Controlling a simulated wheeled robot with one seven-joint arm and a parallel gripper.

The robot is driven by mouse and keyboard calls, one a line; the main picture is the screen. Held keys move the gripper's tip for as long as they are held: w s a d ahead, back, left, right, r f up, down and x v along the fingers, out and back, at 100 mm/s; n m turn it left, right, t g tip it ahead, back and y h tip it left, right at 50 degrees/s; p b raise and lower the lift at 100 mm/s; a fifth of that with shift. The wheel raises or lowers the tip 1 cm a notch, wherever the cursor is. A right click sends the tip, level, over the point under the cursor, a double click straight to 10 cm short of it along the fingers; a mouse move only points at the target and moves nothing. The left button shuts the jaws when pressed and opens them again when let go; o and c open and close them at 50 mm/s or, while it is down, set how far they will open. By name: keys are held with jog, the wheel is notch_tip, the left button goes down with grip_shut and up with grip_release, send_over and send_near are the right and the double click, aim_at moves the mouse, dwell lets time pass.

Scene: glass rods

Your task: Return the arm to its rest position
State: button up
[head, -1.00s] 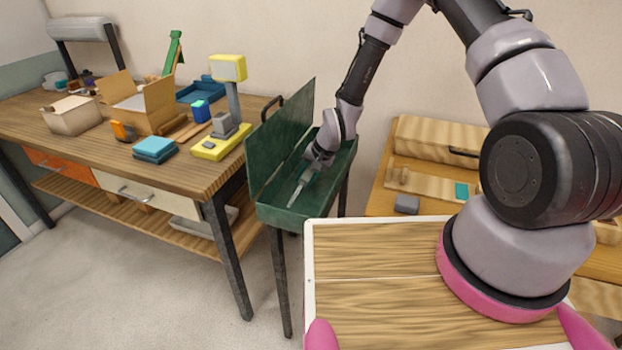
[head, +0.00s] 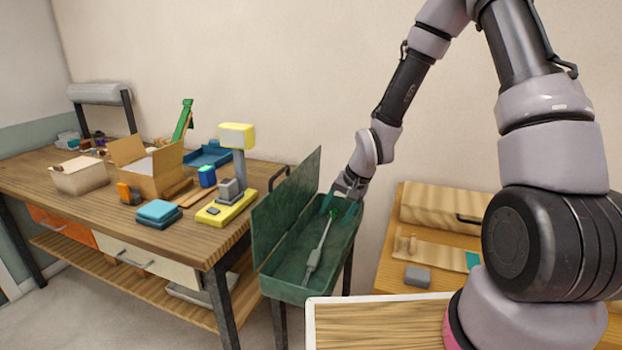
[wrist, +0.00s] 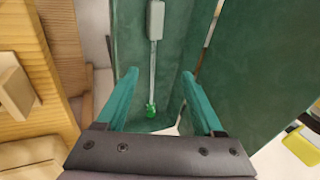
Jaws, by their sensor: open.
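My gripper (head: 338,207) is open and empty at the back end of the green metal box (head: 285,283). Its two teal fingers show apart in the wrist view (wrist: 159,75). A thin rod (head: 321,243) with a grey block at one end and a green tip at the other lies inside the box. In the wrist view the rod (wrist: 153,60) runs away from me, its green tip between and below my fingers, not gripped. The box's lid (head: 287,210) stands open on the left.
A wooden workbench (head: 60,205) on the left holds cartons, a blue tray and a yellow-based device (head: 228,208). A lower wooden surface (head: 390,262) with a wooden case and a grey block (head: 418,277) is right of the box. The wall is behind.

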jog(key=s+d+r+t+h, duration=0.15)
jog(key=d+r, duration=0.45)
jog(key=r, duration=0.6)
jog(key=s+d+r+t+h, duration=0.1)
jog(key=s+d+r, duration=0.1)
jog(key=d+r, duration=0.65)
jog(key=s+d+r+t, duration=0.2)
jog(key=s+r, duration=1.3)
jog(key=r, duration=0.1)
jog(key=shift+w+y, duration=0.1)
jog(key=shift+y, duration=0.15)
